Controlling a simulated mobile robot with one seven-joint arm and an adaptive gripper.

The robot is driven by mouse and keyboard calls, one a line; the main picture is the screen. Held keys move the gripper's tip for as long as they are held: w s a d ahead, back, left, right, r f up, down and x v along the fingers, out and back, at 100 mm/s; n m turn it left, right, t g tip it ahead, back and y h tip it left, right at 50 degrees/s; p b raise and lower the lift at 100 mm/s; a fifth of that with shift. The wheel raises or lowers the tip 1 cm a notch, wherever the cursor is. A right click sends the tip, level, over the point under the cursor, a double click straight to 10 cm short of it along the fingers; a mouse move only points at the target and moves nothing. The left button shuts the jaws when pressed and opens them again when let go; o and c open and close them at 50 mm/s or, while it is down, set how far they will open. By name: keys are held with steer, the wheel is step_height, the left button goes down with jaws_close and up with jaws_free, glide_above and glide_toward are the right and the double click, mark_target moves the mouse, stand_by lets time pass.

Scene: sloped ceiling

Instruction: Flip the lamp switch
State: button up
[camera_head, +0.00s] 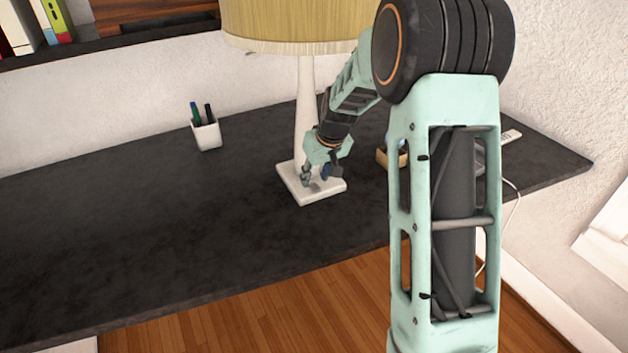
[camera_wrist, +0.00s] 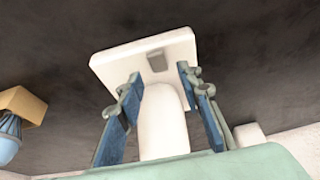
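The lamp stands on the dark desk, with a yellowish shade (camera_head: 290,22), a white stem (camera_head: 304,100) and a square white base (camera_head: 296,192). In the wrist view the base (camera_wrist: 115,65) lies beyond my fingertips. A small grey switch (camera_wrist: 156,61) sits on the base, in front of the stem (camera_wrist: 163,125). My gripper (camera_head: 317,176) is low over the base, beside the stem. Its two blue-padded fingers (camera_wrist: 158,82) are open and apart, one on each side of the switch in the picture. Contact with the base cannot be told. The switch is not clear in the head view.
A white pen cup (camera_head: 207,136) with pens stands left of the lamp on the desk (camera_head: 110,225). A wooden box (camera_head: 385,158) is right of the lamp, partly hidden by my arm. A white device (camera_head: 511,137) lies near the right edge. The desk's left side is clear.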

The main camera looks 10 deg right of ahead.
mark_target(314, 187)
steer(key=shift+x, duration=1.15)
jaws_close()
